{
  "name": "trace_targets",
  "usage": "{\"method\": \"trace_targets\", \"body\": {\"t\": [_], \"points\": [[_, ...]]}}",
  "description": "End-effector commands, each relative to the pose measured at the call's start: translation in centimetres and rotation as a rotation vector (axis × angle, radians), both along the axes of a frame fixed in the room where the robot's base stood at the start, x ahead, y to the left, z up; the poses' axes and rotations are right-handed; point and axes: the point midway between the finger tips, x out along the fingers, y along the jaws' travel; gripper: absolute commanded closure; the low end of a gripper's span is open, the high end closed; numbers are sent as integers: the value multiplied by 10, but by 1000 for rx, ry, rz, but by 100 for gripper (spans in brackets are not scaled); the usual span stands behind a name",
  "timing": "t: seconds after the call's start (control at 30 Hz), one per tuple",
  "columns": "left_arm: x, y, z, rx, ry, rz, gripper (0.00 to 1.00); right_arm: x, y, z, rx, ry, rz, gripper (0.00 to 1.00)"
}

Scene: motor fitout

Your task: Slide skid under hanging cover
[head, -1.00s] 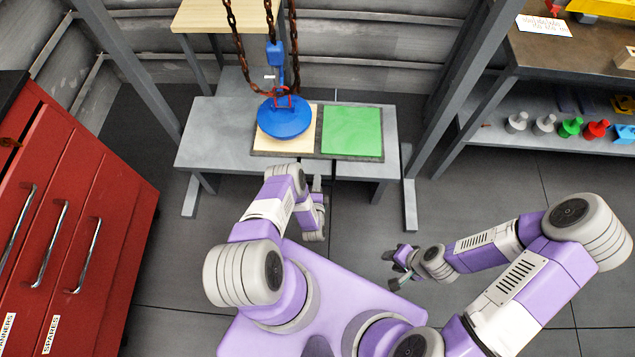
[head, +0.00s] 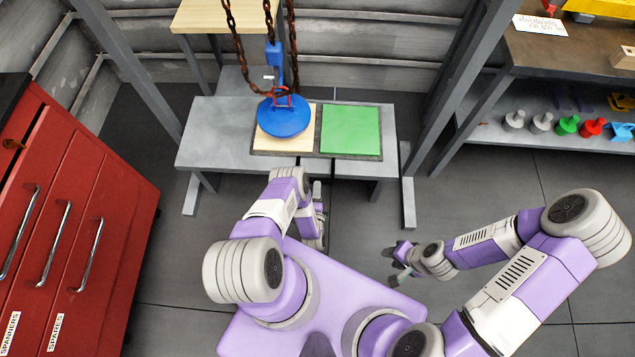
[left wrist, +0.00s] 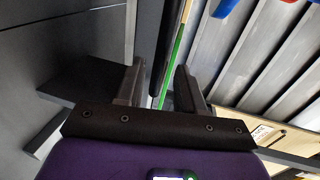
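The blue round cover (head: 284,116) hangs from a hook and rusty chains over the beige square at the left of the skid. The skid is a flat dark-edged board (head: 351,157) with beige and green (head: 350,130) squares, lying on the grey bench. The gap beneath the cover cannot be judged from above. My left gripper (head: 316,188) is at the bench's front edge, mostly hidden by my arm. In the left wrist view its fingers (left wrist: 160,88) are apart, with the green edge seen beyond them; contact is unclear. My right gripper (head: 391,264) is open, empty, away from the bench.
The grey bench (head: 215,135) stands between grey frame posts. A red drawer cabinet (head: 80,200) is at the left. A shelf unit (head: 530,75) at the right holds several coloured knobbed parts. Bare floor lies in front of the bench.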

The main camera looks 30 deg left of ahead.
Motion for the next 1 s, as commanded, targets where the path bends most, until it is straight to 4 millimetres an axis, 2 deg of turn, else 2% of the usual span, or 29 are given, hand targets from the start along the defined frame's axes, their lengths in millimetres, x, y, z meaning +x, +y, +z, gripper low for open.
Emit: {"method": "trace_targets", "body": {"t": [0.1, 0.3, 0.87, 1.0], "points": [[-17, -8, 5, -1, 3, -3, 62, 0, 0, 8, 0, 0, 0, 62], [-29, -14, 8, 0, -1, -1, 62, 0, 0, 11, 0, 0, 0, 62], [-29, -14, 7, -2, -1, -1, 62, 0, 0, 11, 0, 0, 0, 62], [-19, -12, 10, -98, 21, 1, 62, 0, 0, 13, 0, 0, 0, 62]]}}
